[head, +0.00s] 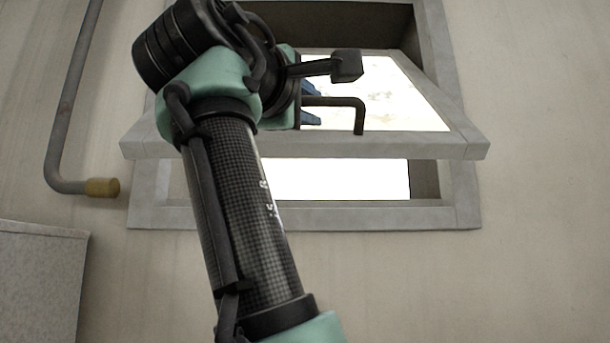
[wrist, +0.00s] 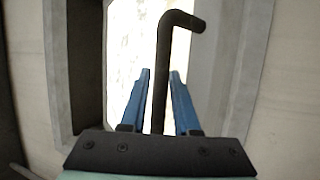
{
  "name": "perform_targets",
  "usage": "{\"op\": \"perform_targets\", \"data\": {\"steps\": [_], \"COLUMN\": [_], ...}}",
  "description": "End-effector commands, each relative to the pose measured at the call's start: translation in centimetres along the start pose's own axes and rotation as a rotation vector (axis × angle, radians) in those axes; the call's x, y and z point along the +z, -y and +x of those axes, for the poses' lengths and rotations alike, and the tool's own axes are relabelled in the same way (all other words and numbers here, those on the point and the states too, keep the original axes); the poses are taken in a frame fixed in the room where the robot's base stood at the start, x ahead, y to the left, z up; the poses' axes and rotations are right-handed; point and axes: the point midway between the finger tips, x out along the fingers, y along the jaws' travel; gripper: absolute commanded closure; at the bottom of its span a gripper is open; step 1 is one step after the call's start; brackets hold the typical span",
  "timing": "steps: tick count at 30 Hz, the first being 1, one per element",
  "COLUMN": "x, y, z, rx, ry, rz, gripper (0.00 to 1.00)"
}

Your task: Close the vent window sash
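The vent window sash (head: 452,147) is pale grey around a bright pane and stands tilted out from its frame, lower rail toward me. A bright gap shows below that rail. A dark bent handle (head: 345,102) projects in front of the pane; in the wrist view the handle (wrist: 163,60) runs up between my fingers and bends right. My gripper (head: 311,103) has blue fingers, partly hidden behind my wrist in the head view. In the wrist view my gripper (wrist: 160,75) is open, one finger on each side of the handle, with slim gaps visible.
The fixed window frame (head: 310,216) is set in a beige wall. A grey pipe (head: 67,110) with a yellow end cap (head: 102,187) runs down the wall at the left. A pale cabinet (head: 38,285) stands at the lower left. The wall at the right is bare.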

Motion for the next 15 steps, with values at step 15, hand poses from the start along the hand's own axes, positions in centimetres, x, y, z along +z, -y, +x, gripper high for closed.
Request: {"op": "perform_targets", "data": {"steps": [15], "x": [-0.01], "y": [0.02], "z": [-0.03], "rx": [-0.001], "ry": [0.000], "rz": [0.000], "gripper": [1.00]}}
